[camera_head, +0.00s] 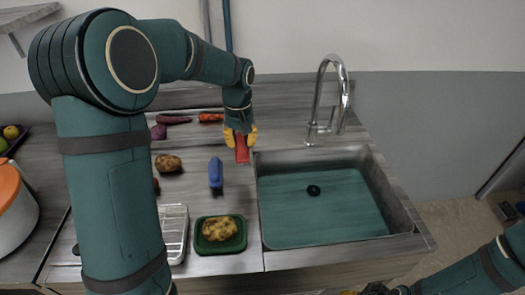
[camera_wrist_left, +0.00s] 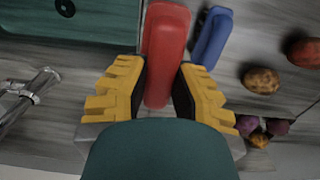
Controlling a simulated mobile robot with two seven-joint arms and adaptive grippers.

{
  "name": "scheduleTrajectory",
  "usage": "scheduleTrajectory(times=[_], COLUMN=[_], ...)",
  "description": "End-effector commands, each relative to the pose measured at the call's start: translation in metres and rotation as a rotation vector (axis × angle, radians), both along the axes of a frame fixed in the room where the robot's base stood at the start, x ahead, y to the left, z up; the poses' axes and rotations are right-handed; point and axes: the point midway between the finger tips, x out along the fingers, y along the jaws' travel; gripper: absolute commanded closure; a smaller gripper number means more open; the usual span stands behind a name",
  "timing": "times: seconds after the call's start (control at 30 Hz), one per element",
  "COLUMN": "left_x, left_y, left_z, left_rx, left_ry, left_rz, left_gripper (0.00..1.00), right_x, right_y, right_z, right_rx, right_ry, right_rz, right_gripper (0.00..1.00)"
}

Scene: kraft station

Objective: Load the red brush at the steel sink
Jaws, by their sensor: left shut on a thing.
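The red brush (camera_head: 242,151) is a plain red block held in my left gripper (camera_head: 240,134), just left of the sink's back left corner. In the left wrist view the brush (camera_wrist_left: 165,50) lies between the yellow fingers of the left gripper (camera_wrist_left: 160,85), which is shut on it. The steel sink (camera_head: 405,222) has a teal floor with a dark drain and is empty. Its teal floor also shows in the left wrist view (camera_wrist_left: 100,22). My right gripper (camera_head: 362,291) shows only as a bit of yellow and dark at the bottom edge, so its fingers cannot be read.
A blue brush (camera_head: 216,173) lies left of the sink. A green tray (camera_head: 220,247) holds a yellowish lump, beside a wire rack (camera_head: 175,226). Potatoes and other vegetables lie behind. The chrome faucet (camera_head: 347,88) stands behind the sink. A white pot (camera_head: 12,222) is far left.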

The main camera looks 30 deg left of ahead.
Motion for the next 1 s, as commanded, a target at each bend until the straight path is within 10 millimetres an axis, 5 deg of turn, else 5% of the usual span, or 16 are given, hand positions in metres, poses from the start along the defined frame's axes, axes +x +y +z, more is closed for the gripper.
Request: scheduleTrajectory(times=[0.7,1.0], left_x=[0.055,0.059], left_y=[-0.184,-0.232], left_z=[-0.017,-0.021], left_rx=[-0.108,-0.130], left_ry=[-0.187,-0.246], left_rz=[-0.017,-0.001], left_gripper=[1.00,1.00], right_x=[0.013,0.017], right_y=[-0.002,-0.003], right_z=[0.042,0.052], right_rx=[-0.007,-0.009], right_ry=[-0.030,-0.038], right_rz=[-0.024,-0.030], right_gripper=[0.53,0.53])
